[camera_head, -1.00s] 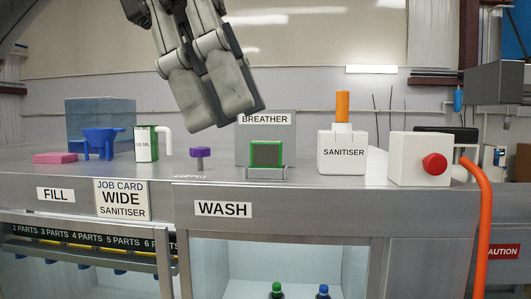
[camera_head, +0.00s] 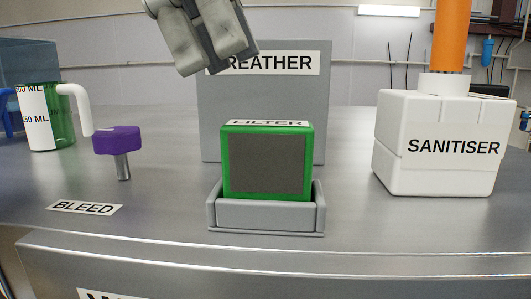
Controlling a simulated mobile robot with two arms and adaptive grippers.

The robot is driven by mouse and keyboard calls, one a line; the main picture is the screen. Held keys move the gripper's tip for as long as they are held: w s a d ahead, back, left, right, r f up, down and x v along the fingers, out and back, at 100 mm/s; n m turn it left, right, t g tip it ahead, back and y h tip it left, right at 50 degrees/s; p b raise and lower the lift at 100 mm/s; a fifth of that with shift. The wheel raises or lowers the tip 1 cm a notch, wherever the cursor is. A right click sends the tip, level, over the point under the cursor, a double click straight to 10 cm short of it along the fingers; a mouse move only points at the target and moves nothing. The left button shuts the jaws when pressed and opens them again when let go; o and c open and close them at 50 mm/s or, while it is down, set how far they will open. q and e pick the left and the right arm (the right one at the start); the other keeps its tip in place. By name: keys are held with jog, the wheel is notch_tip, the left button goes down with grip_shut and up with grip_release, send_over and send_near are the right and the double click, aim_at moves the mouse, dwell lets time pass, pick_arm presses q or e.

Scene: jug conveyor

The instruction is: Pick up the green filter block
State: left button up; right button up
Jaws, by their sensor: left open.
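The green filter block (camera_head: 268,165) has a green frame and a dark grey face, with a FILTER label on top. It stands upright in a low grey holder (camera_head: 266,215) on the metal counter, in front of the grey BREATHER panel. My left gripper (camera_head: 228,66) comes in from the top, above and a little left of the block, and is apart from it. It overlaps the left part of the BREATHER label in the picture. It is open and holds nothing that I can see. My right gripper is not in view.
The BREATHER panel (camera_head: 318,100) rises behind the block. A purple knob (camera_head: 117,140) on a metal stem stands left, behind the BLEED label. A green jug (camera_head: 64,130) is farther left. A white SANITISER container (camera_head: 440,165) with an orange top stands right. Counter between them is clear.

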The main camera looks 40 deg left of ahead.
aim_at(258, 123)
pick_arm(q)
jog(key=d+f, duration=0.1)
jog(key=s+d+f, duration=0.1)
jog(key=f, duration=0.1)
jog(key=shift+d+f, duration=0.25)
jog(key=shift+d, duration=0.15)
jog(key=shift+w+f, duration=0.3)
jog(key=shift+w+a+f, duration=0.2)
jog(key=shift+w+f, duration=0.15)
jog(key=shift+w, duration=0.1)
jog(key=p+x, duration=0.2)
jog(key=x, duration=0.2)
jog(key=shift+d, duration=0.15)
jog(key=shift+w+f, duration=0.25)
jog(key=shift+f, duration=0.15)
jog(key=shift+s, duration=0.1)
jog(key=c, duration=1.1)
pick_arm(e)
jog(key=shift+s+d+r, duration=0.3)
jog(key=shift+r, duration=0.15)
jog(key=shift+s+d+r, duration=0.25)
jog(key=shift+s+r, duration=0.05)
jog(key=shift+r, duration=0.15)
